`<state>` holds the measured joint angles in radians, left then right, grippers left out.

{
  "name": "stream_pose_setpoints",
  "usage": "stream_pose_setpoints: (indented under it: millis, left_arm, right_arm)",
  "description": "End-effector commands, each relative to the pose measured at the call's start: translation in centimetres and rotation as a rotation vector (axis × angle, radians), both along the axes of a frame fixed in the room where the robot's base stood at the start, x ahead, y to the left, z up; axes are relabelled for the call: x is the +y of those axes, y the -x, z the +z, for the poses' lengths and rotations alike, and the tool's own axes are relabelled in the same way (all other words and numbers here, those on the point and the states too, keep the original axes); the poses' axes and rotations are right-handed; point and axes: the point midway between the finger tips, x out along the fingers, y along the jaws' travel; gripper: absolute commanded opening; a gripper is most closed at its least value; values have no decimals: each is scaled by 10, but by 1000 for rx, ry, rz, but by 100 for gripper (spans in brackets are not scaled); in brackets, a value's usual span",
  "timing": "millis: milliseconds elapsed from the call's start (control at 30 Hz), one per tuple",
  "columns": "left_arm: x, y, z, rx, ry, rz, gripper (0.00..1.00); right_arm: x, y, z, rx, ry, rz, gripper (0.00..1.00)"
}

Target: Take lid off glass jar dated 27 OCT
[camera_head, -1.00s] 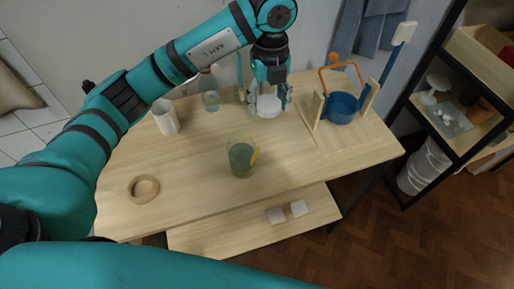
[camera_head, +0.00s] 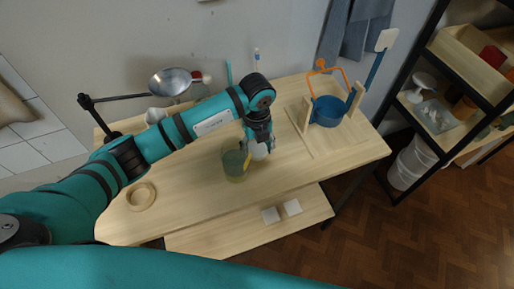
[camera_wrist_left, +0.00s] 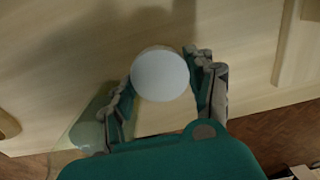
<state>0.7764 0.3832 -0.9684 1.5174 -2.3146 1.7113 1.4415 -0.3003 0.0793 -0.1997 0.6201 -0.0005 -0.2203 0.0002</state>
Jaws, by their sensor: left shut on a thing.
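My left gripper (camera_head: 258,147) is shut on a white round piece (camera_head: 260,153) that looks like a lid. In the left wrist view the white piece (camera_wrist_left: 160,73) shows as a pale disc between the fingers. A clear glass jar (camera_head: 235,166) with greenish contents and a yellow strip on its side stands on the table, just left of the gripper. Part of its glass shows at the lower left of the wrist view (camera_wrist_left: 85,135). No date can be read on it. My right gripper is not in view.
A wooden ring (camera_head: 141,196) lies at the table's left front. A blue pot (camera_head: 329,112) with an orange handle stands at the right in a wooden stand. A metal bowl (camera_head: 172,80) and a white cup (camera_head: 155,116) are behind my arm. The table's right front is clear.

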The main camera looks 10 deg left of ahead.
Motion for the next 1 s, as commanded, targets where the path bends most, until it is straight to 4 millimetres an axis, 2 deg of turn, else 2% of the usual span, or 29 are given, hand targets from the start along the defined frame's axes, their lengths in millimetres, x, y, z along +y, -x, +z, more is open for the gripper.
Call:
stream_pose_setpoints:
  millis: [167,533,567,600,967,1000]
  left_arm:
    - [0,0,-19,1,1,1,17]
    - [0,0,-24,0,0,0,17]
    - [0,0,-23,0,0,0,58]
    - [0,0,-23,0,0,0,63]
    - [0,0,-17,-1,1,1,65]
    - [0,-1,-16,-3,1,0,65]
  right_arm:
    - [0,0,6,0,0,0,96]
    - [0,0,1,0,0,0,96]
    - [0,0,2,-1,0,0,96]
    - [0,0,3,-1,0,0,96]
    - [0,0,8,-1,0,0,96]
    - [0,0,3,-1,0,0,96]
